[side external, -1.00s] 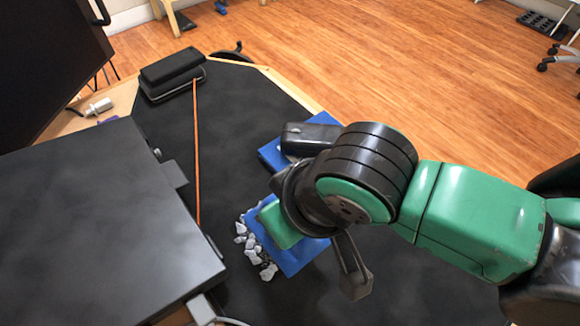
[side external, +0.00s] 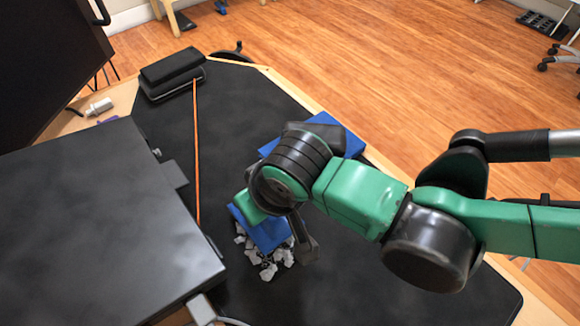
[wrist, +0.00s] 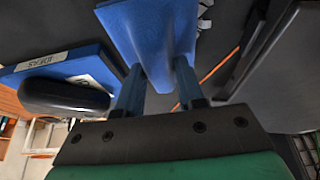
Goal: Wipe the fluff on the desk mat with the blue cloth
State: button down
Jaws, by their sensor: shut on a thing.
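The blue cloth (side external: 262,232) is at the black desk mat (side external: 345,270) in the side view, partly hidden by my arm. It also shows in the wrist view (wrist: 150,35), held between my fingers. My gripper (wrist: 157,88) is shut on the cloth; in the side view its fingers are mostly hidden. The grey-white fluff (side external: 267,270) lies in a patch on the mat, showing along the cloth's left, lower and right edges. Some of it is hidden under or behind the cloth. I cannot tell whether the cloth presses on the mat.
A blue crate or folder (side external: 352,146) stands behind my wrist; its label reads "IDEAS" in the wrist view (wrist: 48,62). A large dark box (side external: 90,220) fills the left. An orange strip (side external: 197,150) and a black case (side external: 172,68) lie on the mat. The mat's front right is clear.

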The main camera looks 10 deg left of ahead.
aim_at(278, 221)
dwell(0.3)
jog(key=shift+s+d, duration=0.95)
jog(key=shift+f, duration=0.6)
dwell(1.1)
jog(key=shift+s+d, duration=0.9)
